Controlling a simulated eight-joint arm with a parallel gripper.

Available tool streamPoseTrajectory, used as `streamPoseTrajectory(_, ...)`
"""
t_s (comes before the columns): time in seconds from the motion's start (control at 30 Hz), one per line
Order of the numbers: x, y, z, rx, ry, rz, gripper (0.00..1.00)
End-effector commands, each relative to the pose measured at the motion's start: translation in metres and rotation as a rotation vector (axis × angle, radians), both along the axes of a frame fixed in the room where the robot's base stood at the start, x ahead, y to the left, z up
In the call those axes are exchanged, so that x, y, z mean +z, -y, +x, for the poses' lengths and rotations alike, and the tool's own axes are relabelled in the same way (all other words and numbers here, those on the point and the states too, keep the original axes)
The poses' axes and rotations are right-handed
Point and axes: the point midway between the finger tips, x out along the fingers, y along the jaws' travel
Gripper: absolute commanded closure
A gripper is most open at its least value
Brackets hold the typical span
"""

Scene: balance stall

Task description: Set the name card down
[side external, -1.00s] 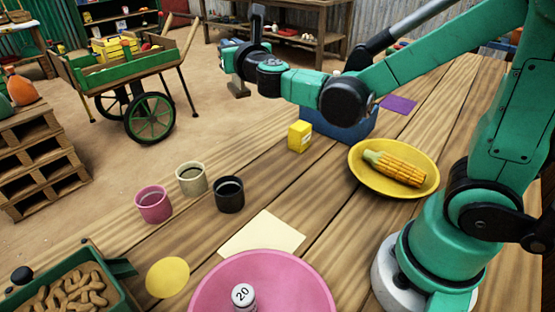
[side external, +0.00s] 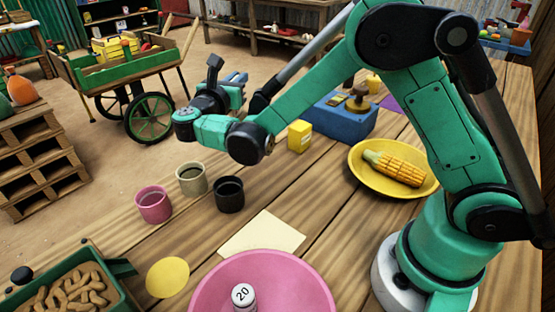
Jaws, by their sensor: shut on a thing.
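My gripper (side external: 218,76) is raised over the far left side of the table, beyond the three cups. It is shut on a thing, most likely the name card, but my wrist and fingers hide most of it. A small blue-grey piece shows at the gripper's right side; I cannot tell whether it is the card or a finger. A plain cream sheet (side external: 262,234) lies flat on the table between the dark cup and the pink bowl, with nothing on it.
Pink (side external: 153,206), cream (side external: 192,180) and black (side external: 229,196) cups stand left. A yellow box (side external: 300,136) and blue case (side external: 345,120) stand behind. A yellow plate (side external: 427,185) holds corn. In front are a pink bowl (side external: 305,285), yellow disc (side external: 168,277) and peanut crate (side external: 118,290).

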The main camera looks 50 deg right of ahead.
Motion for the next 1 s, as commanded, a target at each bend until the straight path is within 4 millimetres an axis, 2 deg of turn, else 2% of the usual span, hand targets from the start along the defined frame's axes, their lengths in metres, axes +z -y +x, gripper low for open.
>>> streamPoseTrajectory(0.1,-0.031,0.0,0.0,0.0,0.0,0.0,1.0)
streamPoseTrajectory(0.3,-0.062,0.0,0.0,0.001,0.0,0.0,1.0)
streamPoseTrajectory(0.47,-0.073,0.0,0.0,0.001,0.0,0.0,1.0)
streamPoseTrajectory(0.7,-0.101,0.0,0.0,0.001,0.0,0.0,1.0)
streamPoseTrajectory(1.0,-0.105,0.0,0.0,0.001,0.0,0.0,1.0)
